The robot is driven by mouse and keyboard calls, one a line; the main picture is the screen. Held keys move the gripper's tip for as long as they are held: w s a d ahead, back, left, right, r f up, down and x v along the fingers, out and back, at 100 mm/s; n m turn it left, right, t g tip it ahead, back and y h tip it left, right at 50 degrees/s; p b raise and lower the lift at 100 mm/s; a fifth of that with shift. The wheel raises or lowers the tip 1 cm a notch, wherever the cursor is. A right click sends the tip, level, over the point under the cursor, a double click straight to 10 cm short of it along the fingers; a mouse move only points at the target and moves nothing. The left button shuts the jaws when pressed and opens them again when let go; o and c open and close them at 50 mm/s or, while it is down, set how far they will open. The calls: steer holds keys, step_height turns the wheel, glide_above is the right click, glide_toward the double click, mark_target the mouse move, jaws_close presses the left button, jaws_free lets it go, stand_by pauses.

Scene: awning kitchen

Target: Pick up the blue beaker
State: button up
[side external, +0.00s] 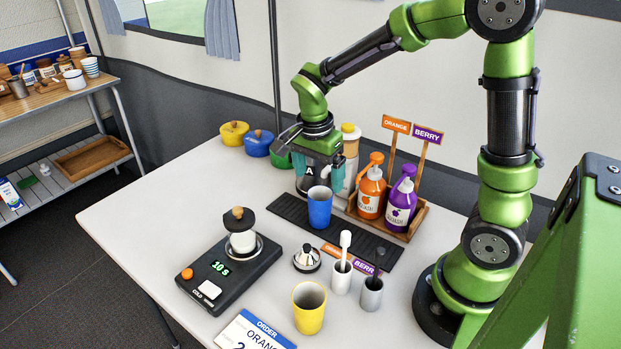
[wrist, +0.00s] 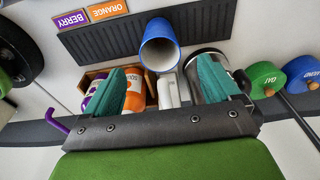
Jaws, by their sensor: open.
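The blue beaker (side external: 319,208) stands upright on the black ribbed mat (side external: 290,207) in the side view. In the wrist view the beaker (wrist: 160,46) shows its open mouth and pale inside, near the middle. My gripper (side external: 318,178) is just behind and above the beaker in the side view, its teal fingers spread. In the wrist view my gripper (wrist: 160,68) is open and empty, with the beaker ahead between the line of its two fingers. I cannot tell whether either finger touches it.
Orange (side external: 371,190) and purple (side external: 401,204) pump bottles stand in a wooden tray close right of my gripper. A metal container (wrist: 205,62) is near one finger. A scale (side external: 230,274), yellow beaker (side external: 309,307) and small cups stand in front. Lidded pots (side external: 257,143) are behind left.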

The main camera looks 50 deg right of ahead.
mark_target(320, 189)
steer(key=f, duration=0.5)
steer(key=shift+d, duration=0.3)
steer(key=shift+c, duration=0.4)
steer(key=c, duration=1.3)
steer(key=shift+c, duration=0.2)
steer(key=shift+r, duration=0.1)
